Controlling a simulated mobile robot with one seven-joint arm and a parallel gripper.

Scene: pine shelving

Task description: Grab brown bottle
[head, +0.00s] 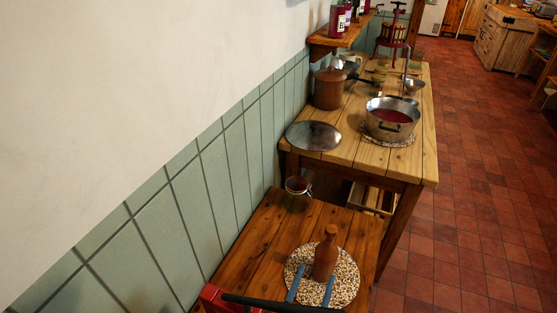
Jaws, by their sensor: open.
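The brown bottle (326,257) stands upright on a round speckled mat (346,283) on the low wooden table (262,245). It has a narrow neck and a wider body. My gripper (314,276) comes in from the bottom edge, with a black bar and two blue fingers. The fingers are apart with nothing held between them. The left fingertip is left of the bottle, and the right one appears in front of its base. I cannot tell whether the fingers touch the mat or how far they are from the bottle.
A glass jar (298,193) stands behind on the low table. The higher table (352,151) holds a metal pot (392,118) of red liquid, a round lid (313,136) and a brown crock (328,89). The tiled wall (213,180) borders the left; red floor (470,220) is open right.

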